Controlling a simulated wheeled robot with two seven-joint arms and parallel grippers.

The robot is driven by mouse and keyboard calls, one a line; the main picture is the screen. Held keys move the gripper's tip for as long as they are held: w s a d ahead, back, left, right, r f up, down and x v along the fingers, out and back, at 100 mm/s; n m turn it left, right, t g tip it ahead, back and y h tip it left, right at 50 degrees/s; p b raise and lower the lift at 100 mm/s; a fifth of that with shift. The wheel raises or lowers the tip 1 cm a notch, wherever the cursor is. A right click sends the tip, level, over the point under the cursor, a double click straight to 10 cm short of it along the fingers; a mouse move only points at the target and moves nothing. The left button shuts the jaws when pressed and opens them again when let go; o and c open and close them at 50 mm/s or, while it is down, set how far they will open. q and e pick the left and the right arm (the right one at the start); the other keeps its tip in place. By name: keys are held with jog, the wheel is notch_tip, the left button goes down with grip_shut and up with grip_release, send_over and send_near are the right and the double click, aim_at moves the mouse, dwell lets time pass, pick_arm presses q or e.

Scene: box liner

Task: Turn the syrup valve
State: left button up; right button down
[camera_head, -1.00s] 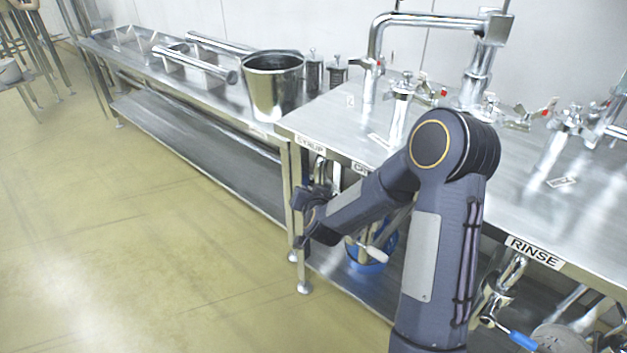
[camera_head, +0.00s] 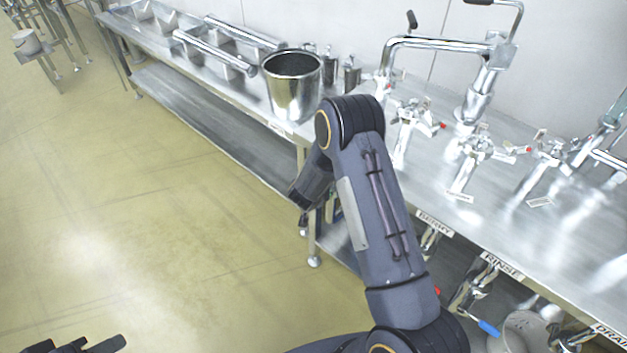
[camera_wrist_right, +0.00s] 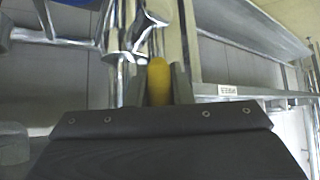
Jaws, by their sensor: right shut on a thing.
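In the right wrist view a yellow valve handle (camera_wrist_right: 159,80) stands between the fingers of my right gripper (camera_wrist_right: 159,88), which is shut on it. A shiny metal pipe fitting (camera_wrist_right: 138,32) sits just beyond the handle. In the head view my right arm reaches down at the counter's front edge and hides the valve and most of that gripper. The syrup label is not visible in the head view. My left gripper (camera_head: 85,346) only partly shows at the bottom left edge, away from the counter; its jaw state is unclear.
The metal counter (camera_head: 545,255) carries several taps and a rinse label (camera_head: 502,266). A blue-handled valve (camera_head: 488,328) is below it. A steel pot (camera_head: 293,95) stands on the counter at the back left. The floor (camera_head: 150,230) at left is clear.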

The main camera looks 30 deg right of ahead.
dwell(0.4)
jog(key=c, duration=1.3)
grip_release()
jog(key=shift+a, duration=0.1)
jog(key=v, duration=0.7)
jog(key=shift+s+r, duration=0.2)
jog(key=shift+r, duration=0.05)
jog(key=shift+a, duration=0.1)
